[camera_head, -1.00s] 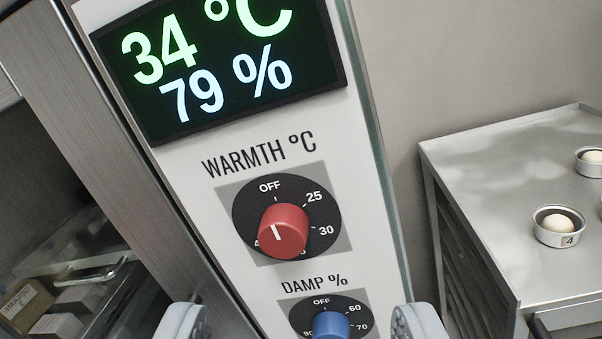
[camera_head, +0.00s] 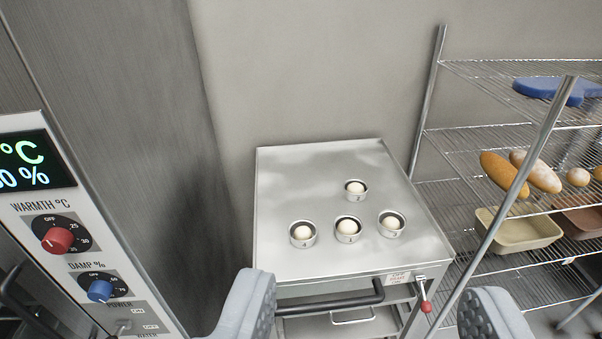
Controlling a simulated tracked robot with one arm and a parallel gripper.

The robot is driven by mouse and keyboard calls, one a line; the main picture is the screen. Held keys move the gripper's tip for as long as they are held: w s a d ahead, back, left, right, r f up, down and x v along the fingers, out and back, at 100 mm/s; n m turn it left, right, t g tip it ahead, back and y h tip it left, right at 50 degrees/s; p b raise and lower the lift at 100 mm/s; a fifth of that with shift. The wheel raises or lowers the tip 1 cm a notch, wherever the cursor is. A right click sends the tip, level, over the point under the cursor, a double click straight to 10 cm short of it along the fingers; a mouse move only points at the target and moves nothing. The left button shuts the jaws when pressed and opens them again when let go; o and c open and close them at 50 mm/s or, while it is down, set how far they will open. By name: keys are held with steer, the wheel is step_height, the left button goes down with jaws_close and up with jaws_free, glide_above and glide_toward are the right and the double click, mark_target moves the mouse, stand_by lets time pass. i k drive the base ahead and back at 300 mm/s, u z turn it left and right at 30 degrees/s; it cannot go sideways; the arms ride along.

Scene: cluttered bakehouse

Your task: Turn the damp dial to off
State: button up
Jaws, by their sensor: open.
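The damp dial (camera_head: 100,290) is a blue knob on a black scale, low on the white control panel (camera_head: 22,124) at the left edge. Its label reads DAMP %, with OFF at the top of the scale. Its pointer is too small to read. The red warmth dial (camera_head: 57,240) sits just above it. A power switch (camera_head: 124,325) is below it. My gripper (camera_head: 368,308) is open and empty at the bottom of the view, well to the right of the dial and apart from it. Its two grey padded fingers show in front of the steel cabinet.
A steel cabinet (camera_head: 290,180) carries several small tins with pale dough balls. It has a dark bar handle (camera_head: 330,300) and a red-tipped lever (camera_head: 426,306). A wire rack (camera_head: 470,150) with loaves stands at the right. A cut-off display (camera_head: 30,165) is above the dials.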

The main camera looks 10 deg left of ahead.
mark_target(99, 291)
steer(key=u, duration=1.05)
